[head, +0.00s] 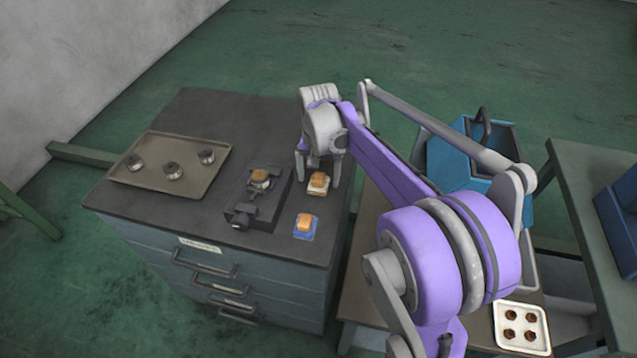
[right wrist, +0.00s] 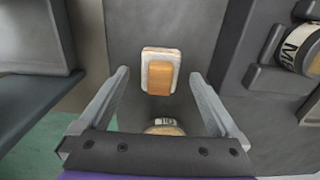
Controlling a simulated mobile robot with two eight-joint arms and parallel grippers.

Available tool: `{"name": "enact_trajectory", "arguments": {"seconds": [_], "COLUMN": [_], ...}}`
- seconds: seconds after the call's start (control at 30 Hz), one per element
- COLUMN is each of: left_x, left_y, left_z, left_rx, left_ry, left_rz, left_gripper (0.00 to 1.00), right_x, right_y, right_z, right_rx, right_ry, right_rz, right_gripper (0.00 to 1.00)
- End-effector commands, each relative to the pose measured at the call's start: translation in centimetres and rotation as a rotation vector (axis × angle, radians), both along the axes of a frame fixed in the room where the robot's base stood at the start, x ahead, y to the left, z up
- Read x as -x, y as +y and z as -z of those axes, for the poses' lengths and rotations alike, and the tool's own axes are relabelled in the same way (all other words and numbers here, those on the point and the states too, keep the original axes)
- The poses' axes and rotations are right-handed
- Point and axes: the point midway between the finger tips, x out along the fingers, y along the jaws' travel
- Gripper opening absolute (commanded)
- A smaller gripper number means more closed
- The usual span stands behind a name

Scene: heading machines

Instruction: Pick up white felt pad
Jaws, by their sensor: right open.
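The white felt pad (head: 316,190), with an orange-brown block on top, lies on the dark cabinet top near its right edge. In the right wrist view the white felt pad (right wrist: 147,76) shows between and slightly beyond the fingertips. My right gripper (head: 319,171) is over the pad, pointing down, with its fingers open and apart. Nothing is held between the fingers (right wrist: 160,76). A similar pad with a blue base (head: 305,234) lies nearer the front edge. My left gripper is not in view.
A dark vise (head: 243,214) holding a round part stands left of the pads. A tan tray (head: 140,183) with three metal parts lies at the left. In the wrist view a round, labelled object (right wrist: 165,129) shows near the palm. A white tray (head: 522,345) stands lower right.

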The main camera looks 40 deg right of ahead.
Motion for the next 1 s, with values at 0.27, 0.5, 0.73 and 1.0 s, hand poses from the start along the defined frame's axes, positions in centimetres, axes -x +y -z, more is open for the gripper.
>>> {"name": "enact_trajectory", "arguments": {"seconds": [0.27,0.5,0.73,1.0], "left_x": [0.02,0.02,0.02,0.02], "left_y": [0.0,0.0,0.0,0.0], "left_z": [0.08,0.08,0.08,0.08], "left_rx": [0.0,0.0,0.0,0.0], "left_ry": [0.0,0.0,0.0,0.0], "left_rz": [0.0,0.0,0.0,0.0], "left_gripper": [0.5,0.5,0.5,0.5], "right_x": [-0.02,-0.02,-0.01,-0.01], "right_y": [0.02,0.03,0.02,0.02], "right_z": [1.09,1.07,1.06,1.05], "right_rx": [0.0,0.0,0.0,0.0], "right_ry": [0.0,0.0,0.0,0.0], "right_rz": [-0.001,0.0,0.0,0.0], "right_gripper": [0.97,0.69,0.27,0.0]}}
